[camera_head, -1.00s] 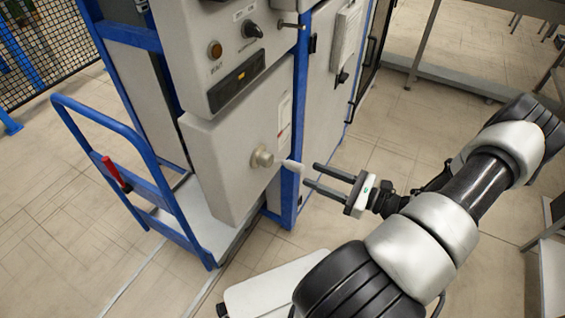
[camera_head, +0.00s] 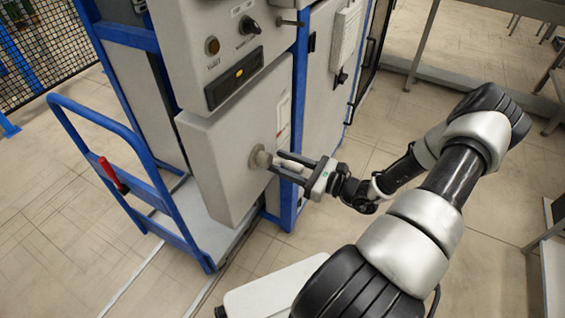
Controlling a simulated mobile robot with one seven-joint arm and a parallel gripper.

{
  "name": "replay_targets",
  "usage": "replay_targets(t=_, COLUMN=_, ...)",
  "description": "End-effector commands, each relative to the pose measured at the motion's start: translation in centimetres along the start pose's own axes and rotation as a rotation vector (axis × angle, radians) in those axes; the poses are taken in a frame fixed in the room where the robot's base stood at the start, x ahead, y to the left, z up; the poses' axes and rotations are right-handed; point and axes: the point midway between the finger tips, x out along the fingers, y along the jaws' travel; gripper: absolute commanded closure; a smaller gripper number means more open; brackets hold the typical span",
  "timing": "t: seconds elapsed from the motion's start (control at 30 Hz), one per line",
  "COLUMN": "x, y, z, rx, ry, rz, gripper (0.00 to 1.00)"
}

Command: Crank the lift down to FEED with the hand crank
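The hand crank's round hub (camera_head: 261,158) sticks out from the front of the grey lift housing (camera_head: 222,135). Its pale handle (camera_head: 291,166) points right, toward my gripper. My gripper (camera_head: 276,162) has come in from the right, with one dark finger above the handle and one below it. The fingers look about as far apart as before, so it appears open around the handle. Whether either finger touches the handle cannot be seen. The crank arm is not clearly visible behind the fingers.
A blue cart (camera_head: 137,148) with a red grip stands at left.

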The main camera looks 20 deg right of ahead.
Motion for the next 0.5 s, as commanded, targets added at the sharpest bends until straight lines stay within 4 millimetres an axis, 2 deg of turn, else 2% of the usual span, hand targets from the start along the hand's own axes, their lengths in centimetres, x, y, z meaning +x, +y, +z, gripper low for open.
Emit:
replay_targets(t=0.03, x=0.0, y=0.0, z=0.0, rx=0.0, ry=0.0, rz=0.0, gripper=0.71)
replay_targets(t=0.2, x=0.0, y=-0.1, z=0.0, rx=0.0, ry=-0.001, rz=-0.002, gripper=0.99)
replay_targets(t=0.37, x=-0.1, y=-0.3, z=0.2, rx=-0.01, ry=-0.002, rz=-0.005, gripper=1.0)
replay_targets(t=0.5, x=-0.1, y=-1.4, z=1.7, rx=-0.144, ry=-0.003, rz=-0.007, gripper=1.0)
